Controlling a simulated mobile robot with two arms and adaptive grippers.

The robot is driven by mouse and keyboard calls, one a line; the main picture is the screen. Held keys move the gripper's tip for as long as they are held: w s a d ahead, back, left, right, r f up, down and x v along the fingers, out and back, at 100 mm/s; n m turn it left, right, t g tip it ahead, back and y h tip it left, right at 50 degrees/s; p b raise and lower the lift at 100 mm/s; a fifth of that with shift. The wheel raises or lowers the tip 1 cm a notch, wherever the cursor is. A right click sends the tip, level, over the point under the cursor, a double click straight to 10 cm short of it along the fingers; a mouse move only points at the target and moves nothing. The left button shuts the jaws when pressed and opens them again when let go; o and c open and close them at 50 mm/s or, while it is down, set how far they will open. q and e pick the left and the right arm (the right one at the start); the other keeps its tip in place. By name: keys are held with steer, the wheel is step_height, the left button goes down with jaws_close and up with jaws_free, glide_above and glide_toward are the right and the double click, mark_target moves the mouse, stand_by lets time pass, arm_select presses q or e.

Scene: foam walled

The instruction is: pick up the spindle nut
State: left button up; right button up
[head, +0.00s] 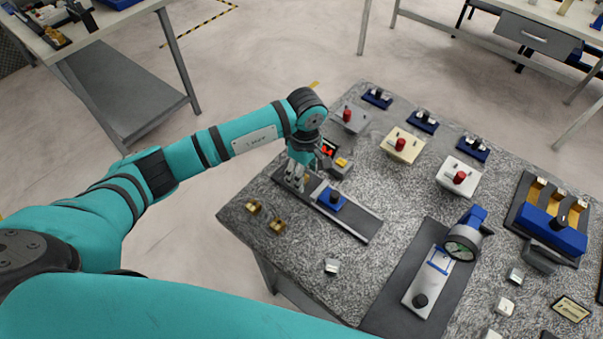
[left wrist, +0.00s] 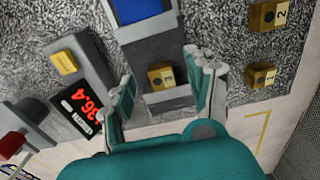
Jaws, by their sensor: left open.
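A small brass block with a pale numbered label (left wrist: 160,76), which I take to be the spindle nut, sits at the near end of a grey fixture in the left wrist view. My left gripper (left wrist: 164,78) is open, with one finger on each side of this block and visible gaps between. In the head view my left gripper (head: 294,183) is low over the end of the long grey fixture (head: 355,220) and hides the block. Two similar brass blocks (head: 253,207) (head: 277,226) lie apart on the table. My right gripper is not in view.
A device with a red number display (left wrist: 80,105) stands close beside the left gripper. A blue block (head: 331,199) sits on the fixture. A dial gauge (head: 462,243) and boxes with red knobs (head: 402,146) stand farther right on the speckled table (head: 300,255).

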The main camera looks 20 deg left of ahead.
arm_select(q)
steer(key=shift+f, duration=1.05)
jaws_close()
